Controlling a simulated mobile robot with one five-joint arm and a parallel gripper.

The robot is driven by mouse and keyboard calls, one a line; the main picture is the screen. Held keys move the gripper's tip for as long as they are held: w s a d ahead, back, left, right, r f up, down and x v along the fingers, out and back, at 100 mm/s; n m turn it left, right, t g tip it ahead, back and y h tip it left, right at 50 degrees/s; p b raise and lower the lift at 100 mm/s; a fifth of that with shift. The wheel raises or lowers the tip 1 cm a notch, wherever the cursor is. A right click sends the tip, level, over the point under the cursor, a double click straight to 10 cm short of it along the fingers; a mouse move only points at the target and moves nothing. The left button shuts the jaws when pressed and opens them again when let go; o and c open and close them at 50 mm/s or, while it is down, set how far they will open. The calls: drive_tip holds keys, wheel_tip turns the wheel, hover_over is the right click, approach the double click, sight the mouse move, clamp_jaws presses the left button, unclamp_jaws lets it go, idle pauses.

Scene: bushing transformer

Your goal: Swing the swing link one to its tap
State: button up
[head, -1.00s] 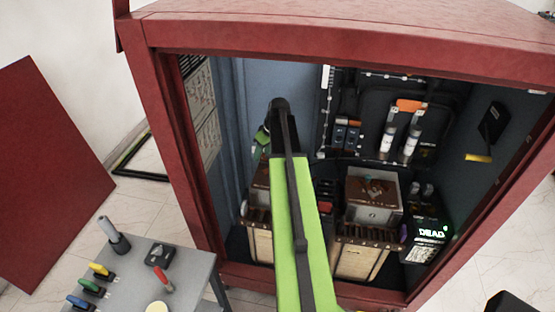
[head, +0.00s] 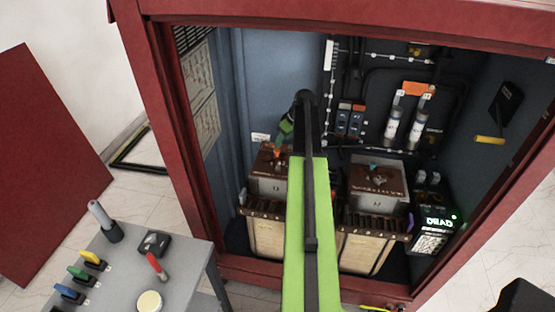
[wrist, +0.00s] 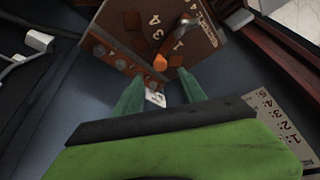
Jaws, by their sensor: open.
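In the wrist view a brown top plate (wrist: 143,35) carries painted numbers and a pivoting link with an orange tip (wrist: 160,62). The tip lies just beyond my gripper (wrist: 160,85), whose two green fingers are spread and empty. The tip appears roughly in line with the gap, apart from the fingers. In the head view this is the left transformer (head: 265,185), with the orange tip (head: 278,152) above its top. My gripper (head: 286,128) is above and behind it, partly hidden by my arm. No label naming the link is legible.
A second transformer (head: 376,205) stands at the right. A lit display box (head: 437,222) stands beyond it. The red cabinet frame (head: 170,130) bounds the opening. A grey table (head: 190,275) with several coloured tools stands outside at front left.

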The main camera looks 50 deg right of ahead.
sight(278, 151)
drive_tip(key=b+x, duration=0.6)
drive_tip(key=x, duration=0.2)
drive_tip(key=shift+f, duration=0.15)
clamp_jaws()
idle(0.9)
